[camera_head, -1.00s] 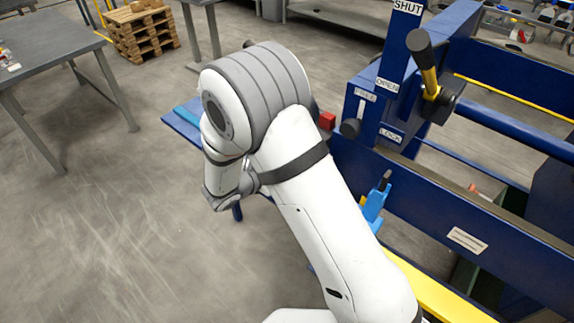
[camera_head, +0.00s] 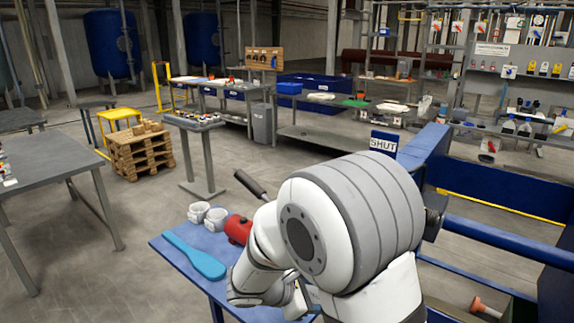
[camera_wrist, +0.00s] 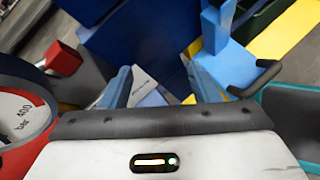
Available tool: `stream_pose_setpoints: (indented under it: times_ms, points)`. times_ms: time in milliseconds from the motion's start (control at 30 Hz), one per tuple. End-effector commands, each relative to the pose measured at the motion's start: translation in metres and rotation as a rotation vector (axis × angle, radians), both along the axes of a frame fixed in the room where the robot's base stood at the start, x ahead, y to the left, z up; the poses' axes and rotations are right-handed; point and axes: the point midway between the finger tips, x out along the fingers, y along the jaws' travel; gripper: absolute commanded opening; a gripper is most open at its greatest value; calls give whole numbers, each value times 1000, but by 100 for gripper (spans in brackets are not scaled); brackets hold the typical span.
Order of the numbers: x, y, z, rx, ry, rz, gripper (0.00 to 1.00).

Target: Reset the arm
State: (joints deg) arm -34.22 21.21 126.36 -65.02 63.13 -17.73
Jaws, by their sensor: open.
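My gripper (camera_wrist: 160,86) shows in the wrist view with its two fingers apart and nothing seen between them. Blue and yellow structure lies beyond the fingers. A blue fitting (camera_wrist: 226,62) with a dark handle stands close beyond the right finger. A round gauge marked "bar 400" (camera_wrist: 22,112) is close at the left edge, with a red block (camera_wrist: 66,58) above it. In the head view my white arm is bent in the foreground and covers much of the blue press (camera_head: 430,150); my gripper's fingers are hidden there. The SHUT sign (camera_head: 383,142) shows behind my arm.
A teal tray (camera_wrist: 292,95) is at right in the wrist view. Open floor lies between the grey table (camera_head: 50,175) and the side table.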

Motion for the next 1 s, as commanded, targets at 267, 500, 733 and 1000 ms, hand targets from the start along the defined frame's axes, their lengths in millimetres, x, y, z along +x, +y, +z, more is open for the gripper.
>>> stream_pose_setpoints:
  times_ms: [267,500,733,1000]
  points:
    - [-77,-77,50,430,-172,-596,55]
    - [-138,-95,79,809,-359,-1064,55]
    - [-171,-91,99,1103,-512,-1377,55]
    - [-179,-87,107,1208,-564,-1478,55]
